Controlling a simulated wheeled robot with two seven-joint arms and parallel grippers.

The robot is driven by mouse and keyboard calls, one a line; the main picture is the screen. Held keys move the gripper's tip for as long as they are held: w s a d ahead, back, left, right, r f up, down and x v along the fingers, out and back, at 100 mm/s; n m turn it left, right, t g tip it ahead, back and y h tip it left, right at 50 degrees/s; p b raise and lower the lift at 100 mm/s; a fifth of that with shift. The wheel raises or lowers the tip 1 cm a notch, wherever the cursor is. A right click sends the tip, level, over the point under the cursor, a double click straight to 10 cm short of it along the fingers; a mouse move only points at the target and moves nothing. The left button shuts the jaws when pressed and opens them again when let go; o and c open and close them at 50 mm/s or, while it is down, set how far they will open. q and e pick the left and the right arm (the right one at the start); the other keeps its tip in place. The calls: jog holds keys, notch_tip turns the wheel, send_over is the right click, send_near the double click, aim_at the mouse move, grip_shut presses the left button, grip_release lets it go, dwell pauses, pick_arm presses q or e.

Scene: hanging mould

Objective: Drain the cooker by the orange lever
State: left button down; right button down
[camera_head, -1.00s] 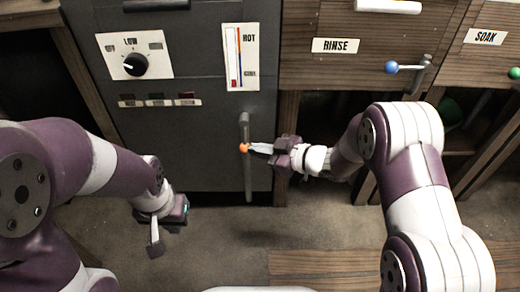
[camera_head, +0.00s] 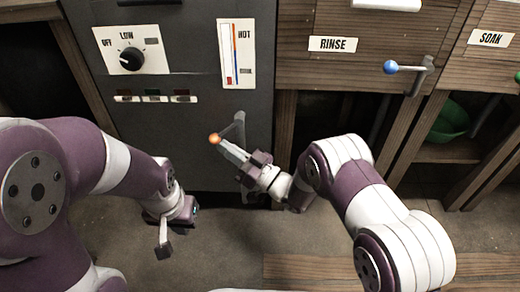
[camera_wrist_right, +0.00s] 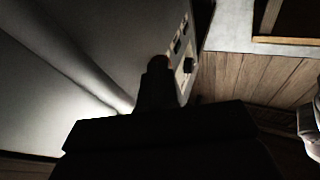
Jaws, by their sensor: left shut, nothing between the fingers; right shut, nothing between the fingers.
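The orange-knobbed lever (camera_head: 214,139) sticks out from the grey cooker front (camera_head: 185,155). It points to the left of the vertical pipe (camera_head: 242,170). My right gripper (camera_head: 222,146) is shut, with its fingertips right beside the orange knob; I cannot tell whether they touch. In the right wrist view the fingers (camera_wrist_right: 154,88) are dark, with a dim reddish round end beyond them, probably the knob. My left gripper (camera_head: 163,252) is shut and empty, low in front of the cooker and apart from it.
The cooker has a black dial (camera_head: 131,58) and a hot gauge (camera_head: 237,55). To the right are wooden cabinets labelled RINSE (camera_head: 332,44) and SOAK (camera_head: 491,38). A blue-knobbed lever (camera_head: 391,67) juts out there. A green bowl (camera_head: 450,121) sits on a shelf.

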aim_at(215, 144)
jog(key=shift+m+t+y, duration=0.5)
jog(key=shift+t, duration=0.1)
jog(key=a+r+p, duration=0.2)
jog(key=a, duration=0.1)
jog(key=shift+a+r, duration=0.15)
jog(key=shift+a+r+p, duration=0.6)
jog(key=shift+r+p, duration=0.15)
jog(key=shift+p, duration=0.2)
jog(key=shift+r, duration=0.15)
